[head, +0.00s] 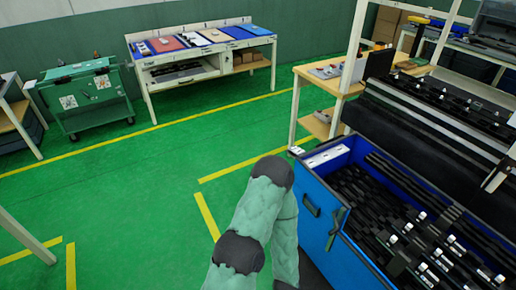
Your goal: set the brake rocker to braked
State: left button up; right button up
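I cannot make out a brake rocker for certain in the head view. A blue cart-like bin (335,246) full of black trim parts stands at the right. A pale panel (326,156) with small dark marks lies on its far left rim, and a small white piece (296,150) sits at the corner; I cannot tell whether either is the rocker or how it is set. One of my arms, green with black joints, bends in front of the bin's left side. Its lower end runs out of the picture at the bottom. Neither gripper shows.
A black rack (440,118) stands behind the bin. A wooden bench (318,92) is beyond it. A white workbench (150,82) with coloured mats and a green wheeled cart (86,98) stand at the back. The green floor (120,200) at left centre is clear, with yellow lines.

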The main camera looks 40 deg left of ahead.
aim_at(297, 150)
jog(key=u, duration=1.1)
